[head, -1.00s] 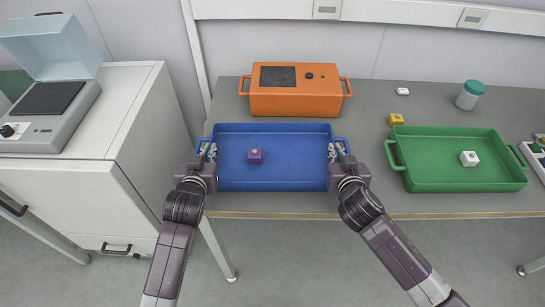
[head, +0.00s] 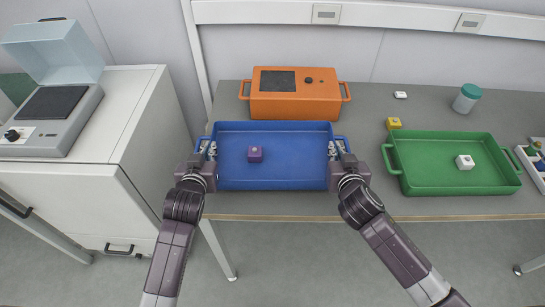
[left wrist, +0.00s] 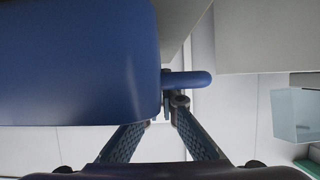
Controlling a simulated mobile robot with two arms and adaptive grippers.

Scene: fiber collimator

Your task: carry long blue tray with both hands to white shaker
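The long blue tray (head: 290,176) is in front of me, level, above the front part of the grey table; a gap under it cannot be made out. My left gripper (head: 208,152) is shut on its left handle, and my right gripper (head: 335,152) is at its right handle, shut on it. In the left wrist view the fingers close around the blue handle (left wrist: 188,79) beside the tray wall (left wrist: 80,75). A purple cube (head: 255,154) lies in the tray. The white shaker (head: 40,132), with a dark platform and raised clear lid, stands on the white cabinet at left.
An orange box (head: 295,104) stands close behind the tray. The white cabinet (head: 140,115) borders the table's left side.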

